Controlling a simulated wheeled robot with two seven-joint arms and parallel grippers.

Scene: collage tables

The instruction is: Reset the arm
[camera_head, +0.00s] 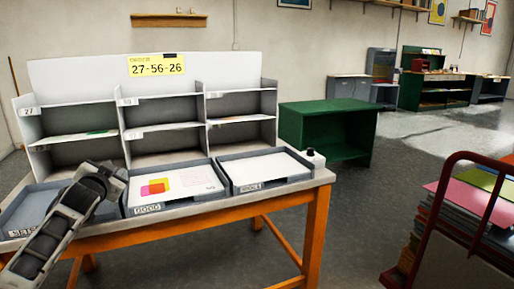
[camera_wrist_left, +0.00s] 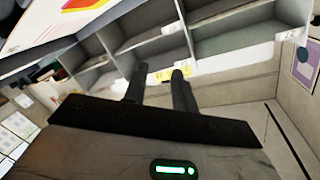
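My left arm reaches in from the lower left in the head view, bent over the left end of the orange-legged table (camera_head: 185,208). Its far end is in front of the left tray and the shelf; I cannot make out the fingers there. In the left wrist view my left gripper (camera_wrist_left: 159,70) shows two dark fingers standing apart with nothing between them. The shelf unit (camera_wrist_left: 230,27) appears tilted behind them. My right arm and right gripper are in neither view.
A grey shelf unit (camera_head: 120,103) with a yellow sign (camera_head: 156,65) reading 27-56-26 stands on the table. The middle tray (camera_head: 148,209) holds a sheet with coloured shapes; the right tray (camera_head: 262,185) holds white paper. A green table (camera_head: 330,108) and a red-railed cart (camera_head: 440,190) stand right.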

